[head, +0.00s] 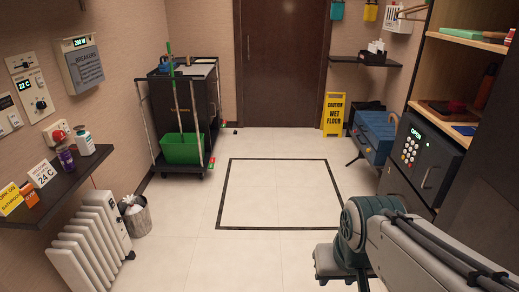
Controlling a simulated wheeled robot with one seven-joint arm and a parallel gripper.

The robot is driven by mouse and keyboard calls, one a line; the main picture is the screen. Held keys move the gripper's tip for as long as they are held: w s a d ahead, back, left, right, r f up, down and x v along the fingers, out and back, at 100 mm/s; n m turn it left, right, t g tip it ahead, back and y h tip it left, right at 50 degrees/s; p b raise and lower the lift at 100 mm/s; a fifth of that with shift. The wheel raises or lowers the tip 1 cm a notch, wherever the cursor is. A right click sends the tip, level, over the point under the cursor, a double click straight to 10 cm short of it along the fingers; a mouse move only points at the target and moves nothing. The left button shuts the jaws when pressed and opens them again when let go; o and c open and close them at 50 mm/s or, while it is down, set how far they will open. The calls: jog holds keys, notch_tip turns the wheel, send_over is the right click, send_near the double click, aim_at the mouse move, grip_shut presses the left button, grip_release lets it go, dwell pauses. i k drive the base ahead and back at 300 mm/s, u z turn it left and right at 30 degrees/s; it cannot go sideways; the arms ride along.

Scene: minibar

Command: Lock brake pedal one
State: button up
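A dark housekeeping cart (190,100) stands against the back left wall, with a green bin (181,149) on its front lower deck. Its front casters show only as small dark shapes near the floor. A small red part (211,161) sits low at the cart's right front; I cannot tell whether it is a brake pedal. No pedal can be clearly made out, nor whether one is locked. My arm reaches in from the lower right, and its gripper is not in view.
The tiled floor (275,190) is clear in the middle, with a dark outlined rectangle. A heater (85,245) and waste bin (136,217) stand at left. A yellow wet floor sign (333,113) and an open-labelled safe (420,158) are at right.

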aim_at(212, 160)
jog(key=z, duration=0.4)
jog(key=i, duration=1.55)
jog(key=u, duration=0.6)
jog(key=i, duration=1.4)
jog(key=u, duration=0.7)
jog(key=k, duration=0.65)
jog(key=u, duration=0.4)
jog(key=i, duration=0.45)
jog(key=u, duration=0.8)
jog(key=i, duration=1.4)
jog(key=z, duration=0.65)
jog(key=i, duration=1.15)
jog(key=z, duration=0.95)
